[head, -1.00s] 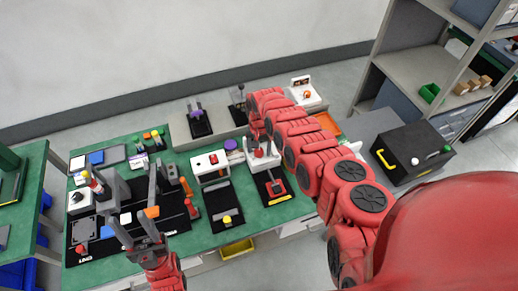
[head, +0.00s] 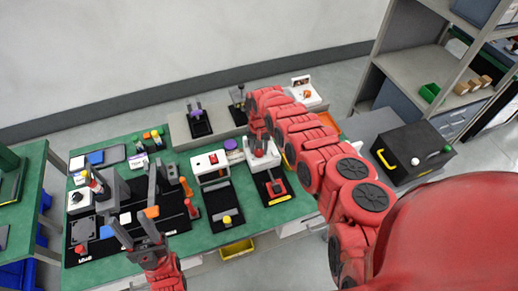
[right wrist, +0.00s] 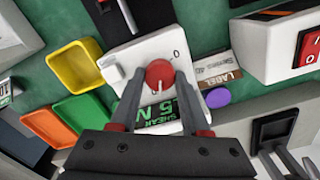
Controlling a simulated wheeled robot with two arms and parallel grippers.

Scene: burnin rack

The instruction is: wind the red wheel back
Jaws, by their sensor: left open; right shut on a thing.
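The red wheel (right wrist: 160,74) is a small round knob with a pale mark, set on a white device (right wrist: 126,57) with a "0" on its face and a green-lit "SHEAR" display (right wrist: 160,114). My right gripper (right wrist: 160,78) is shut on the wheel, one finger on each side. In the head view the white device (head: 263,159) stands at the back right of the green table, below my right gripper, and the wheel is mostly hidden. My left gripper (head: 131,192) is open and empty above the left part of the table.
Yellow (right wrist: 75,68), green (right wrist: 84,118) and orange (right wrist: 50,127) bins stand left of the device in the wrist view. A label plate (right wrist: 218,72) and a purple disc (right wrist: 218,97) lie to its right. A white box with a red switch (head: 210,165) stands beside it.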

